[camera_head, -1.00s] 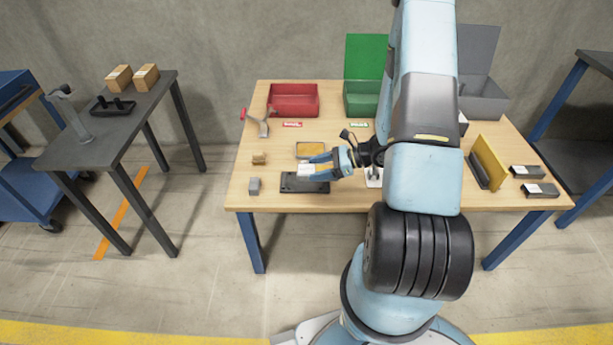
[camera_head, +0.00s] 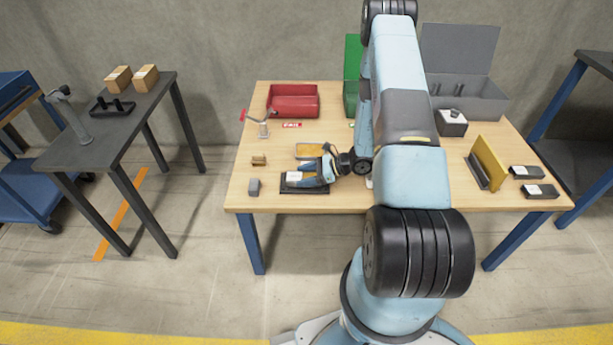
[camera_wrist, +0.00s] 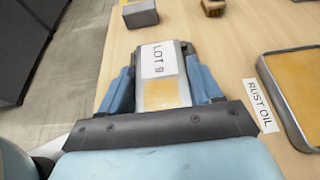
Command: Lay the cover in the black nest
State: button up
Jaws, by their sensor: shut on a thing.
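The cover is a small flat grey piece (camera_wrist: 166,92) with a white "LOT 9" label, seen between my fingers in the wrist view. My gripper (camera_wrist: 163,80) is shut on its two sides. In the head view my gripper (camera_head: 304,177) is low over the black nest (camera_head: 303,191), a dark flat plate near the table's front left. The label end of the cover (camera_head: 292,176) shows there above the nest. My fingers and the cover hide much of the nest. I cannot tell whether the cover touches it.
A tray with an amber surface (camera_head: 309,151) lies just behind the nest, labelled "RUST OIL" in the wrist view. A red bin (camera_head: 293,100) is at the back.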

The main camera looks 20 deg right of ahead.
jog(key=shift+f, duration=0.2)
jog(key=o, duration=1.3)
